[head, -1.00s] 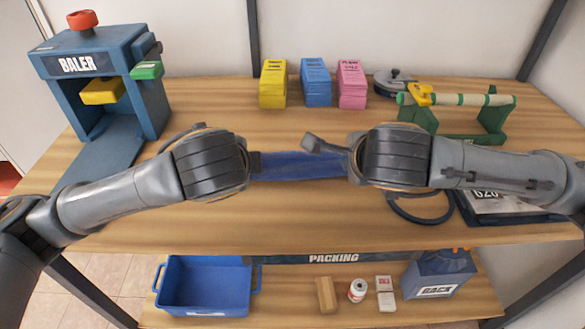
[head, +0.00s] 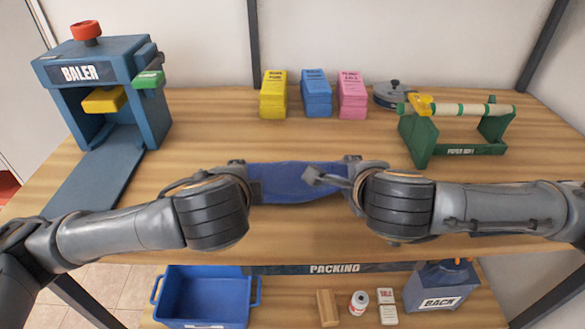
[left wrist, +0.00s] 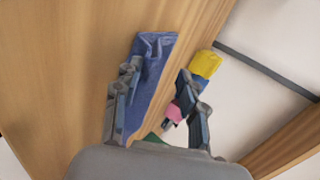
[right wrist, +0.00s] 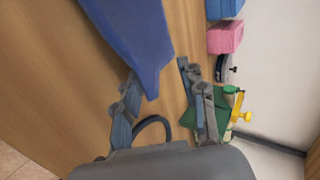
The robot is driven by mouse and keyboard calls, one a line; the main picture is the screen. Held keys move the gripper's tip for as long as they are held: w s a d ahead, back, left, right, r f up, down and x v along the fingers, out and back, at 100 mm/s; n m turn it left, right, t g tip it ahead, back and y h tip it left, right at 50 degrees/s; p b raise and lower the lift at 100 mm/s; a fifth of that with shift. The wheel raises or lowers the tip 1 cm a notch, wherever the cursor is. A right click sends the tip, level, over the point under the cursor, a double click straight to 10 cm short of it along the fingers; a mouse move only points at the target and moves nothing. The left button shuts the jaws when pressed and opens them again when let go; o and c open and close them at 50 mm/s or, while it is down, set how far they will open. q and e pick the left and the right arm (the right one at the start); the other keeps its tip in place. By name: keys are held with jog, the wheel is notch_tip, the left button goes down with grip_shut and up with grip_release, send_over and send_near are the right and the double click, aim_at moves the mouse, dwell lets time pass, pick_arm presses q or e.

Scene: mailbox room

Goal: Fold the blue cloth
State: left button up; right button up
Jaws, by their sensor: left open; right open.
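The blue cloth (head: 295,184) lies on the table between my two arms, its left and right ends partly hidden by them. In the left wrist view the cloth (left wrist: 150,85) is a long strip with a wrinkled, uneven far end. My left gripper (left wrist: 157,75) is open, one finger along each side of the strip; I cannot tell if they touch it. In the head view it is mostly behind its wrist. My right gripper (head: 336,171) is open at the cloth's right end. In the right wrist view a cloth corner (right wrist: 130,40) reaches towards the gap between its fingers (right wrist: 158,74).
The baler (head: 95,85) stands at the left. A green roll stand (head: 455,135) is at the right. Below are a blue bin (head: 205,297) and small items.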

pick_arm(q)
jog(key=shift+r, duration=0.1)
pick_arm(e)
jog(key=shift+r, duration=0.1)
pick_arm(q)
jog(key=s+r, duration=0.4)
jog(key=r, duration=0.4)
jog(key=shift+r, duration=0.4)
pick_arm(e)
jog(key=s+r, duration=0.4)
jog(key=r, duration=0.5)
jog(key=shift+f, duration=0.1)
